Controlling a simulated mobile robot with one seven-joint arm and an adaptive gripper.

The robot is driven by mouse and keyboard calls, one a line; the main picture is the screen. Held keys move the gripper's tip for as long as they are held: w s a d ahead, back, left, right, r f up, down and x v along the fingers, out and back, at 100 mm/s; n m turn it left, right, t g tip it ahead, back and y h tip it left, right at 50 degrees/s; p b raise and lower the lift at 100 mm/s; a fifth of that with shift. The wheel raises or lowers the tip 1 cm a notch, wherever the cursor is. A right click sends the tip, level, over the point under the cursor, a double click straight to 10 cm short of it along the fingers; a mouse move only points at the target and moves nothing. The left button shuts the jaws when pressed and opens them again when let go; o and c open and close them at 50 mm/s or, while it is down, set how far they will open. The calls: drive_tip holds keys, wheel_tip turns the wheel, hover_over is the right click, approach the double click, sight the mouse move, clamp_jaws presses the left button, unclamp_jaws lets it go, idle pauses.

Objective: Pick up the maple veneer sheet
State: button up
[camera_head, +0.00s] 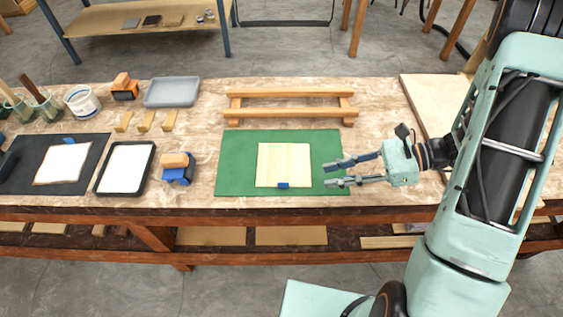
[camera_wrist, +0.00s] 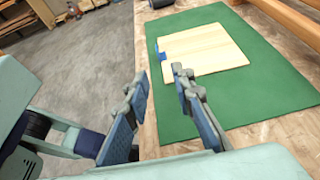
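The maple veneer sheet, pale and square (camera_head: 284,163), lies flat on a green mat (camera_head: 235,178) in the head view. A small blue tab (camera_head: 283,185) sits at its front edge. The sheet also shows in the wrist view (camera_wrist: 207,48), with the blue tab on its left edge. My gripper (camera_head: 328,175) is open and empty, with its fingers pointing left at the right edge of the mat. The fingers are to the right of the sheet and apart from it. In the wrist view the open fingers (camera_wrist: 158,88) show with a gap between them.
A wooden rack (camera_head: 290,111) stands behind the mat. A white tray with a black rim (camera_head: 150,170) and a blue-and-wood block (camera_head: 177,170) are left of it. Another pale sheet (camera_head: 62,163) lies on a black mat at far left. A light board (camera_head: 430,95) lies at right.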

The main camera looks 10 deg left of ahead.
sight(289, 183)
drive_tip(key=x, duration=1)
drive_tip(key=shift+s+a+r+p, duration=0.1)
drive_tip(key=shift+s+a+p, duration=0.1)
drive_tip(key=shift+p, duration=0.15)
drive_tip(key=shift+c, duration=0.3)
clamp_jaws()
